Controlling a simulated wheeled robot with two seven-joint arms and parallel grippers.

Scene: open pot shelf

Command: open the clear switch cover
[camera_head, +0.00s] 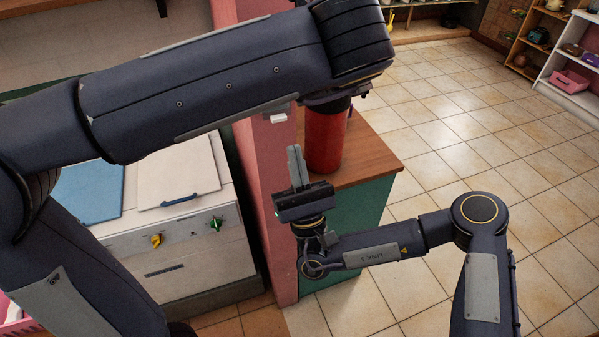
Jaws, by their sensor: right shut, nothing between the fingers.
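A small pale switch with its cover (278,118) is on the pink wall end, just below my left arm, which hides part of the area around it. It is too small to tell whether the clear cover is up or down. My right gripper (297,166) is shut and empty, its fingers pointing up. In the picture its fingertips are a little below and to the right of the switch, apart from it. My left arm crosses the upper left of the view, and I cannot make out its gripper.
A red cylinder (325,138) with a dark top stands on the wooden counter (374,160), close to the right of my right gripper. A white stove unit (185,229) with coloured knobs is left of the pink wall (283,240). Tiled floor is clear at right, with shelves beyond.

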